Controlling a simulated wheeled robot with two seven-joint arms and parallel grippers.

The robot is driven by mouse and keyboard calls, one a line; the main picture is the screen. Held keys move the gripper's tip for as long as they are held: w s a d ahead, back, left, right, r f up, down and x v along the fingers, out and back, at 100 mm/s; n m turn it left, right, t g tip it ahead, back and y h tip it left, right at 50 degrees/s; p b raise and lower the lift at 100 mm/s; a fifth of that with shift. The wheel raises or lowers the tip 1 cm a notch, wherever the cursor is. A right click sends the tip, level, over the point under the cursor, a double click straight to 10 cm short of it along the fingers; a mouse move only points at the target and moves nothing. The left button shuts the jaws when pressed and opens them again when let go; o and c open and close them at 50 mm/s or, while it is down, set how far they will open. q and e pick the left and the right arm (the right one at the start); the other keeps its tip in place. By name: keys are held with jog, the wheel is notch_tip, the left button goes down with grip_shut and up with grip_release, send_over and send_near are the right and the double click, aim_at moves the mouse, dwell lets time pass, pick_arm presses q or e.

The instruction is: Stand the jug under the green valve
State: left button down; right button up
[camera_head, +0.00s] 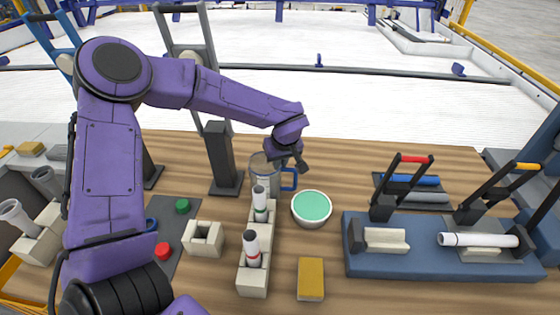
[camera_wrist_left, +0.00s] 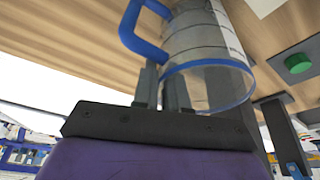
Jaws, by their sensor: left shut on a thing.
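The jug (camera_head: 258,164) is a clear, greyish cup with a blue handle and a blue rim. It stands upright behind the white-tipped pipes, right of a dark post. My left gripper (camera_head: 284,162) comes down at its upper right side and is shut on it. In the left wrist view the fingers (camera_wrist_left: 163,92) are against the jug (camera_wrist_left: 203,45), close to the blue rim and handle. Whether its base touches the table is hidden. A green round knob (camera_head: 182,206) lies left of the jug on a grey panel; it also shows in the left wrist view (camera_wrist_left: 298,63). My right gripper is out of view.
A red knob (camera_head: 163,251) is on the same panel (camera_head: 180,228). Pipe pieces stand in beige blocks (camera_head: 253,280) in front of the jug. A green-topped bowl (camera_head: 312,208) is to its right, with a yellow block (camera_head: 311,279) nearer. A blue clamp fixture (camera_head: 430,268) fills the right.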

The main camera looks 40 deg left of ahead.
pick_arm(q)
jog(key=c, duration=1.2)
grip_release()
jog(key=shift+o, duration=0.2)
